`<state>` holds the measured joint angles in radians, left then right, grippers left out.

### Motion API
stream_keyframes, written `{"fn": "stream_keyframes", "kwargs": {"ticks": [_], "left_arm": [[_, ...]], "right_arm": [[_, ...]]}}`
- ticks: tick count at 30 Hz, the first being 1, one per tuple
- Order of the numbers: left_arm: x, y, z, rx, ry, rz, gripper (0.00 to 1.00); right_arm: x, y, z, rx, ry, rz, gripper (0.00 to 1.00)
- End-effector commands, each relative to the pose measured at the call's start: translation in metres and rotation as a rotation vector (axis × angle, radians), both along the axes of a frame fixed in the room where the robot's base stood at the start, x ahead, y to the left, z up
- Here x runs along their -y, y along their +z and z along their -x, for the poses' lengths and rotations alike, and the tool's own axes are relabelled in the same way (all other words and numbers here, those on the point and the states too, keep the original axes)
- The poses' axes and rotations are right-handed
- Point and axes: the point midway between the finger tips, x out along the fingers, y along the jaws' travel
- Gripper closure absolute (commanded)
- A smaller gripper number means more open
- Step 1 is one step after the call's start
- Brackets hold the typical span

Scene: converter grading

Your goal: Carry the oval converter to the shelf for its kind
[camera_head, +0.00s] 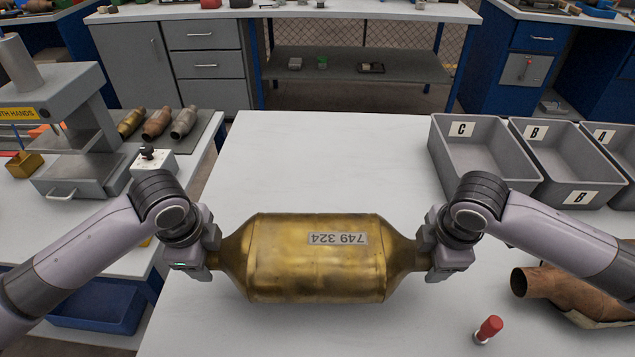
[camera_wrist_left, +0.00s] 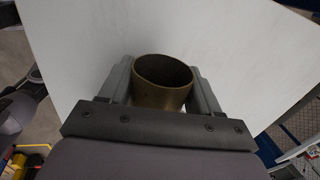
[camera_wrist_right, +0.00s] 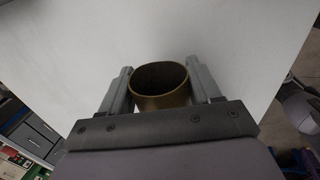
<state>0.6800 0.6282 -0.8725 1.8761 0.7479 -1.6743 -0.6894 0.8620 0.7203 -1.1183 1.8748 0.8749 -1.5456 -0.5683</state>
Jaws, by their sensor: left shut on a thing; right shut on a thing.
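The oval converter (camera_head: 315,270) is a brass-coloured can with a tapered neck at each end and a label reading 749 324, upside down in the head view. It lies sideways between my grippers over the white table. My left gripper (camera_head: 213,250) is shut on its left neck, and my right gripper (camera_head: 432,252) is shut on its right neck. The left wrist view shows one open pipe end (camera_wrist_left: 162,82) between the fingers. The right wrist view shows the other pipe end (camera_wrist_right: 160,86) likewise. Whether the can touches the table is hard to tell.
Grey bins marked C (camera_head: 478,160), B (camera_head: 565,165) and A (camera_head: 612,140) stand at the right. A brownish converter (camera_head: 570,292) and a red-capped marker (camera_head: 488,328) lie at the near right. A press (camera_head: 75,150) and several small converters (camera_head: 157,123) are at left.

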Motion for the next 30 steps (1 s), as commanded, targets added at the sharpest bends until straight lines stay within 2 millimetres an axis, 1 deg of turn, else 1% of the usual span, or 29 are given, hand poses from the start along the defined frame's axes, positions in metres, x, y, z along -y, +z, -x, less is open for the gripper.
{"fn": "stream_keyframes", "kwargs": {"ticks": [1,5,11,30], "left_arm": [[0.001,0.005,-0.002,0.010,-0.001,0.004,1.00],[0.001,0.010,-0.003,0.011,0.000,0.004,1.00],[0.001,0.026,-0.006,0.012,0.001,0.005,1.00],[0.001,0.092,-0.014,0.012,-0.001,0.005,1.00]], "right_arm": [[-0.001,0.006,-0.003,0.011,-0.001,-0.005,1.00],[-0.001,0.010,-0.004,0.012,-0.001,-0.006,1.00],[-0.001,0.026,-0.006,0.014,-0.001,-0.006,1.00],[-0.001,0.092,-0.014,0.013,-0.001,-0.006,1.00]]}}
